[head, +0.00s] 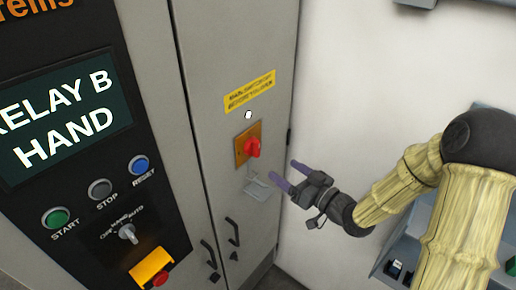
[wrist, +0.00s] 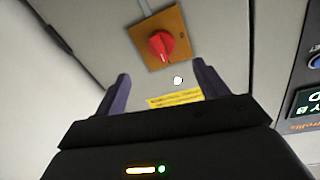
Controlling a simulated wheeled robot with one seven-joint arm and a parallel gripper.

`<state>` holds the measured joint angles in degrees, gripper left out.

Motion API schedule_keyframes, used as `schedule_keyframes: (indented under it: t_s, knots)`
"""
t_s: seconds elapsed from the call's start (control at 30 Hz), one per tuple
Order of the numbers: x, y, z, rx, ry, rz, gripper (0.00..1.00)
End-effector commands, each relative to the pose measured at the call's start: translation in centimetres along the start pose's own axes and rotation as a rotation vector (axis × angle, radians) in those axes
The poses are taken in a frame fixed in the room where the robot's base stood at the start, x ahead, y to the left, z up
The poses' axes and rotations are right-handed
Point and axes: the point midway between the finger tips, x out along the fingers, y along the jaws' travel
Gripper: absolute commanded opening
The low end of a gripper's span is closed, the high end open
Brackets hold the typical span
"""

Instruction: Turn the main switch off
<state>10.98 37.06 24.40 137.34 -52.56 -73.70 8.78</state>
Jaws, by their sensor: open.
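The main switch is a red rotary knob (head: 253,147) on an orange-yellow plate (head: 240,150), mounted on the grey cabinet door. In the wrist view the red knob (wrist: 160,46) sits on its plate (wrist: 176,22) at the top, beyond the fingertips. My gripper (head: 287,173) is open, with two purple fingers, just right of and a little below the knob in the head view. The fingers appear apart from the knob, with nothing between them. In the wrist view my gripper (wrist: 160,84) spans below the knob. Which position the knob marks is too small to read.
A yellow warning label (head: 250,91) is above the switch. A grey hasp-like piece (head: 257,187) hangs below it. Door handles (head: 232,232) are lower down. A control panel at left has a screen (head: 65,118), buttons and an orange-backed red button (head: 158,279). A white wall is at right.

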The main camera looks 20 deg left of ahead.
Motion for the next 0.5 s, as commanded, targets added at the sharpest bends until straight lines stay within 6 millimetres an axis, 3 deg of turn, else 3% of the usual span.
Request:
schedule_keyframes:
  t_s: [0.5]
  knots:
    - [9.2, -0.2, -0.3, 0.001, -0.001, -0.002, 0.73]
